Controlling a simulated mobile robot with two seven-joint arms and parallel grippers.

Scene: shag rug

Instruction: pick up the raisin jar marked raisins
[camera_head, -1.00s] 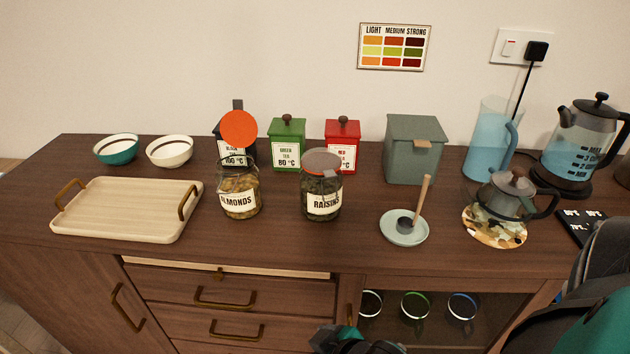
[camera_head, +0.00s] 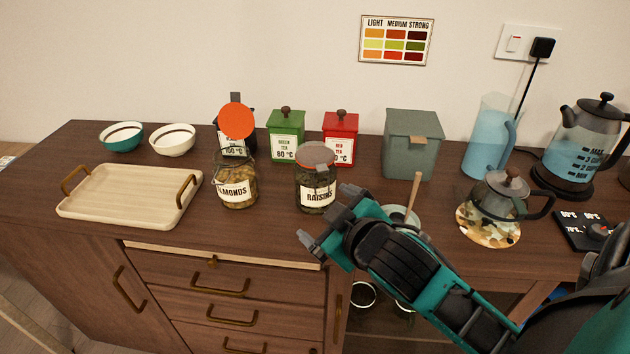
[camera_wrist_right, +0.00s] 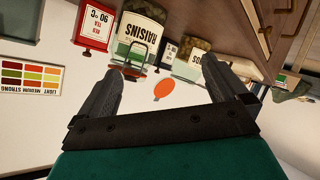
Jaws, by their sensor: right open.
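The raisin jar (camera_head: 317,178) is a glass jar of dark contents with a grey, orange-edged lid and a white RAISINS label. It stands upright on the wooden sideboard. In the right wrist view the jar (camera_wrist_right: 142,33) appears upside down, beyond and between my fingers. My right gripper (camera_head: 326,216) is open and empty, in front of the jar and just to its right, its jaws towards the jar. In the wrist view both fingers of the gripper (camera_wrist_right: 162,68) are apart with nothing between them. My left gripper is not in view.
The almond jar (camera_head: 237,187) stands left of the raisin jar. Green (camera_head: 286,135) and red (camera_head: 340,138) tea tins stand behind. A wooden tray (camera_head: 125,196) lies left. A pale dish (camera_head: 409,213) with an upright wooden-handled tool is partly behind my right arm; a teapot (camera_head: 505,194) stands further right.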

